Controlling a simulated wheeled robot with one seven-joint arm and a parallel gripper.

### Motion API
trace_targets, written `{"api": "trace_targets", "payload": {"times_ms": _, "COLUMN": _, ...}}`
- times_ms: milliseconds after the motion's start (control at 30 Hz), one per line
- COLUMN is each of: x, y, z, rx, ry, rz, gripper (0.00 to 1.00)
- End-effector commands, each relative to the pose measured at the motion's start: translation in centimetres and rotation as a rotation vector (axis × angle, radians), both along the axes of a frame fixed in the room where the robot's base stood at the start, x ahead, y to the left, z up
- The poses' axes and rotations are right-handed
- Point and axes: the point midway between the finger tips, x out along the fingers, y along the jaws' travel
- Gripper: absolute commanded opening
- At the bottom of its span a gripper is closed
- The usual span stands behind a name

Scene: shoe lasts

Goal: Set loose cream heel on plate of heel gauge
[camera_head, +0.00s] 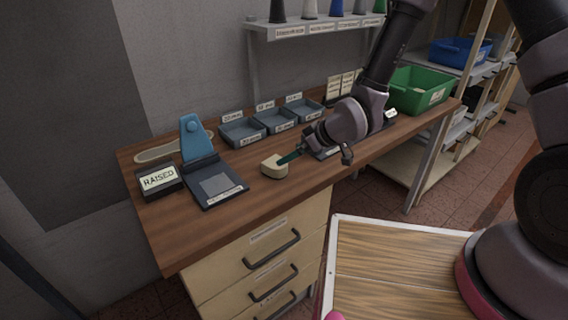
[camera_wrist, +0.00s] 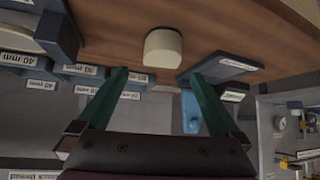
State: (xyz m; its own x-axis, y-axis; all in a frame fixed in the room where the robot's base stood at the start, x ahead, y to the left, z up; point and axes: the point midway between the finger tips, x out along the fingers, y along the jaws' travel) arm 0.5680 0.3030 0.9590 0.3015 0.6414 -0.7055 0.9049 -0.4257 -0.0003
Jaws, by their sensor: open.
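The loose cream heel (camera_head: 274,166) stands on the wooden bench near its front edge. In the wrist view the heel (camera_wrist: 162,47) lies just beyond my fingertips, roughly centred between them. My gripper (camera_head: 293,156) has teal fingers and reaches in low from the right, close beside the heel. In the wrist view my gripper (camera_wrist: 158,74) is open with nothing between its fingers. The heel gauge (camera_head: 194,140) has a blue upright and a dark base with a grey plate (camera_head: 215,184), left of the heel. The plate looks bare.
A black block labelled RAISED (camera_head: 159,181) sits left of the gauge. Several blue-grey trays (camera_head: 243,132) with size labels line the back of the bench. A green bin (camera_head: 418,91) stands at the right end. Bare wood lies between heel and gauge.

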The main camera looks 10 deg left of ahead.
Motion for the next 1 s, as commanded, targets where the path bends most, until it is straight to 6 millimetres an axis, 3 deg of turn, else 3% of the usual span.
{"api": "trace_targets", "payload": {"times_ms": 200, "x": 1.0, "y": 2.2, "z": -2.5, "rx": -0.001, "ry": 0.002, "rz": -0.001, "gripper": 1.0}}
{"api": "trace_targets", "payload": {"times_ms": 700, "x": 2.6, "y": 6.1, "z": -6.2, "rx": -0.002, "ry": 0.002, "rz": -0.004, "gripper": 1.0}}
{"api": "trace_targets", "payload": {"times_ms": 1000, "x": 2.8, "y": 6.5, "z": -6.6, "rx": -0.002, "ry": 0.0, "rz": -0.004, "gripper": 1.0}}
